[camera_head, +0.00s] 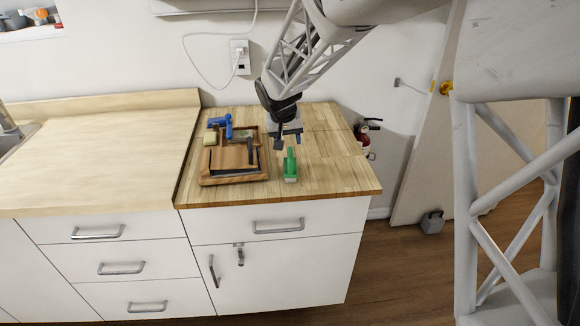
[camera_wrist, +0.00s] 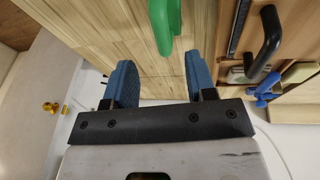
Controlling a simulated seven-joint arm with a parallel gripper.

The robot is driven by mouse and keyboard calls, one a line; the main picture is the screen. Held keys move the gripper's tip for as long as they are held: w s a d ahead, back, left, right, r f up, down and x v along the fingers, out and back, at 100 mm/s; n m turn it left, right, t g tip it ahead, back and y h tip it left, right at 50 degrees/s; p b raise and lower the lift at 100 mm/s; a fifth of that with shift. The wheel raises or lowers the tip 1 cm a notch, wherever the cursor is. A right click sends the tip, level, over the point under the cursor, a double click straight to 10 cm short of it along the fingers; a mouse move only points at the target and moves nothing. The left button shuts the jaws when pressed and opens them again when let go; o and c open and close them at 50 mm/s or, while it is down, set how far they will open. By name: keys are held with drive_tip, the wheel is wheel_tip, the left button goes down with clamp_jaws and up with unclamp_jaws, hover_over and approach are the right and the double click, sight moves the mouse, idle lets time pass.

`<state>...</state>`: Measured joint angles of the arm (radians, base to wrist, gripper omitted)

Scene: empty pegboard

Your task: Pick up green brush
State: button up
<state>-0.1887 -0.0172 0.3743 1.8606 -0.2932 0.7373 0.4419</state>
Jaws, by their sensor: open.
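The green brush (camera_head: 290,165) lies on the wooden countertop, right of the wooden tray, with its handle pointing toward the back and its pale bristle end toward the front. In the wrist view the green handle (camera_wrist: 165,24) shows at the top, beyond and between my fingertips; the rest of the brush is out of that view. My gripper (camera_head: 289,141) is open and empty, just behind the handle end. Its two blue-padded fingers (camera_wrist: 160,72) are apart, and the handle does not appear to lie between the pads.
A wooden tray (camera_head: 204,179) stands left of the brush, with a dark-handled tool (camera_head: 249,150) on it. A blue spray-like tool (camera_head: 228,126) and a yellow sponge (camera_head: 210,139) are at its back. The countertop (camera_head: 335,165) right of the brush is clear.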

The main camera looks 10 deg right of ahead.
sight(290, 152)
drive_tip(key=shift+x, duration=1.3)
drive_tip(key=shift+x, duration=2.6)
drive_tip(key=shift+w+a, duration=0.1)
drive_tip(key=shift+w, duration=0.1)
clamp_jaws()
drive_tip(key=shift+r, duration=0.15)
drive_tip(key=shift+r, duration=1.45)
drive_tip(key=shift+s+r, duration=0.2)
drive_tip(key=shift+r, duration=0.05)
drive_tip(key=s+d+r, duration=0.1)
drive_tip(key=s+d, duration=0.1)
drive_tip(key=s, duration=1.3)
drive_tip(key=shift+s+r, duration=0.2)
drive_tip(key=shift+s, duration=0.05)
